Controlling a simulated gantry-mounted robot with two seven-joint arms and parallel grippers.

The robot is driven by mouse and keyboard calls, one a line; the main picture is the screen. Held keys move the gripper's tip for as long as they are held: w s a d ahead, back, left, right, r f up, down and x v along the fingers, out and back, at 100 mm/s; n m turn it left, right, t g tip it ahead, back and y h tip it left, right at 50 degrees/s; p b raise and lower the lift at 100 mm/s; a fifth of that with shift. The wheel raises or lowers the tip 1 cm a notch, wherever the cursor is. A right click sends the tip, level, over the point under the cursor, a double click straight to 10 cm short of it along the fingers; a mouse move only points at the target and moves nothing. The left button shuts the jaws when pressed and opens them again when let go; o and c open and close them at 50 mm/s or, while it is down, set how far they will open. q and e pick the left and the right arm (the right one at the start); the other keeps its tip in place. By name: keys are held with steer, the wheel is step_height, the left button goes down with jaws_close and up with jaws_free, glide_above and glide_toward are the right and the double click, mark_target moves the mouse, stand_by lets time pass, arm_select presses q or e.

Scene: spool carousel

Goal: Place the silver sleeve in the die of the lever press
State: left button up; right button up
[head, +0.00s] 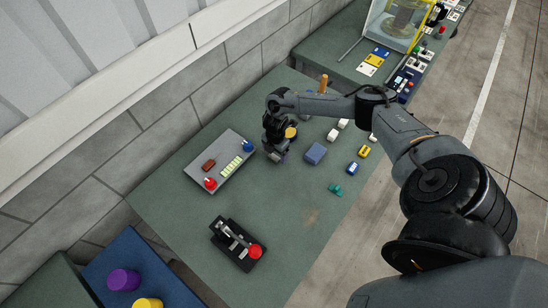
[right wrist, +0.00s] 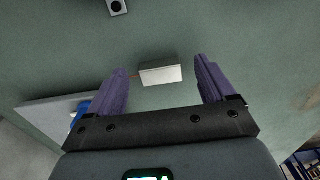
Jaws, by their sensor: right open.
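My right gripper (head: 278,156) hangs low over the green table, beside the grey board. In the right wrist view its two purple fingers (right wrist: 161,66) are apart, with nothing held between them. A pale silver-white, box-like piece (right wrist: 161,76) lies on the table beyond the fingers, in line with the gap. I cannot tell whether it is the silver sleeve. A black device with a silver lever and red ball knob (head: 238,242) stands at the table's near end; it may be the lever press. I cannot make out a die. My left gripper is out of view.
The grey board (head: 222,165) carries a red knob and a blue knob (head: 248,146). The table's middle is clear. A pale holed block (right wrist: 116,6) shows at the wrist view's top.

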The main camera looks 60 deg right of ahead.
steer(key=shift+f, duration=0.45)
steer(key=c, duration=1.1)
steer(key=shift+r, duration=0.15)
